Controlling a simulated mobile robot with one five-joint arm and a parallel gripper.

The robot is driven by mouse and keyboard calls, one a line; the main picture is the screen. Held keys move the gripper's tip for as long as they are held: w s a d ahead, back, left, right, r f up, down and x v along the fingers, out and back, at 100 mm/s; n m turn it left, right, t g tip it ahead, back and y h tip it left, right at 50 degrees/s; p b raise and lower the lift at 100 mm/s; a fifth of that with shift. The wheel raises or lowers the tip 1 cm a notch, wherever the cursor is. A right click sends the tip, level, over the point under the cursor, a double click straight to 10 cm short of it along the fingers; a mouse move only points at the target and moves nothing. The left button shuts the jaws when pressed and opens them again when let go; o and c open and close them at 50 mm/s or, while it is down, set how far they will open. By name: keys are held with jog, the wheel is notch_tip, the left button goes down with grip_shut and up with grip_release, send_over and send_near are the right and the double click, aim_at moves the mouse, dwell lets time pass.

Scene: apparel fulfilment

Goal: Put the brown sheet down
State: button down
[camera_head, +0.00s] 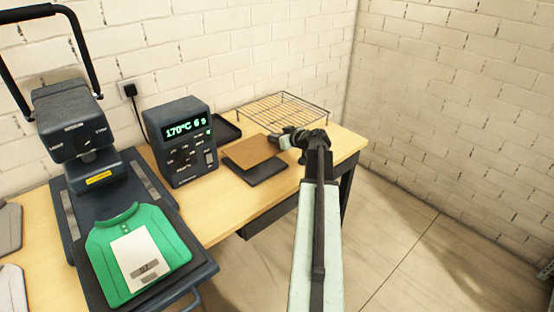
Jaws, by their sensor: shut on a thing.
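The brown sheet (252,151) is a flat, roughly rectangular piece over a dark flat pad or tray (264,172) on the wooden table. The pad shows below the sheet's front edge. My gripper (289,140) comes in from the right and is shut on the sheet's right edge. The sheet looks close above the pad; I cannot tell whether it touches it. The fingertips are small in this view and partly merge with the sheet's edge.
A wire rack (283,108) lies behind my gripper. A dark tray (226,130) and a control box (182,143) stand left of the sheet. A heat press (75,130) has a green shirt (112,263) with a white sheet (143,257) on it. Bare table (222,207) lies in front.

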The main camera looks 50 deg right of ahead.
notch_tip(320, 180, down, 6)
jog(key=b, duration=0.4)
jog(key=shift+r, duration=0.45)
jog(key=shift+f, duration=0.2)
jog(key=c, duration=1.6)
grip_release()
jog(key=shift+r, duration=0.1)
